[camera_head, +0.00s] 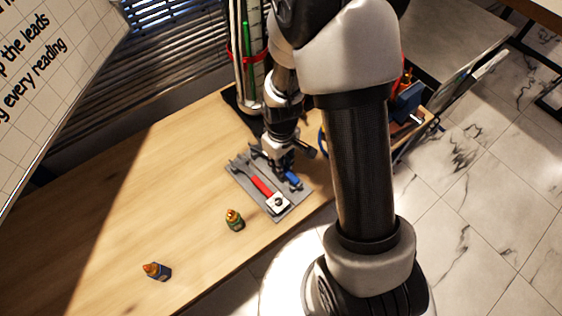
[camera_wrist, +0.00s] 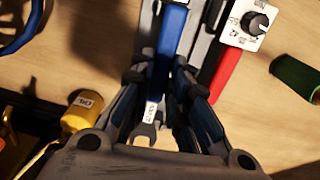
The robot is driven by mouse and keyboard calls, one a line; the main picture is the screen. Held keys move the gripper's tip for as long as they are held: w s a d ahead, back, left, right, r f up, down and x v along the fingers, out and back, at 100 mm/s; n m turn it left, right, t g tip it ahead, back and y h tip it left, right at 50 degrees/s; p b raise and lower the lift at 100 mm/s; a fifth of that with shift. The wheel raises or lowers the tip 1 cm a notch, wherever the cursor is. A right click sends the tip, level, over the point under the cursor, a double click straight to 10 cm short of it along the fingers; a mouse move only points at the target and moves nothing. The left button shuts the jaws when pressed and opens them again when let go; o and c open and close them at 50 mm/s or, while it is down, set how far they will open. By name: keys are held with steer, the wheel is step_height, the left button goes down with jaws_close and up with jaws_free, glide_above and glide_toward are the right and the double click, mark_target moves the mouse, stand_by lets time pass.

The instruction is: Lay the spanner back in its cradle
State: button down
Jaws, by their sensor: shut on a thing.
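My gripper (camera_head: 280,160) is over the far right part of a grey cradle (camera_head: 243,181) on the wooden table. It is shut on a spanner with a blue handle (camera_head: 292,180). In the wrist view the blue handle (camera_wrist: 171,45) runs up and away between the fingers (camera_wrist: 165,80), and the silver open-ended jaw (camera_wrist: 147,132) points back towards the palm. The cradle's grey surface (camera_wrist: 205,48) shows just beside the handle. I cannot tell whether the spanner touches the cradle or hangs slightly above it.
A red-handled tool (camera_head: 261,186) lies in the cradle beside a white dial box (camera_head: 278,203). A yellow bottle (camera_wrist: 82,110) is left in the wrist view. The table's left is clear.

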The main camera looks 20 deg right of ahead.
steer(key=shift+f+b, duration=0.65)
steer(key=shift+f, duration=0.15)
stand_by(0.6)
steer(key=c, duration=1.4)
jaws_free()
steer(key=shift+c, duration=0.2)
steer(key=shift+r, duration=0.1)
step_height(320, 180, up, 12)
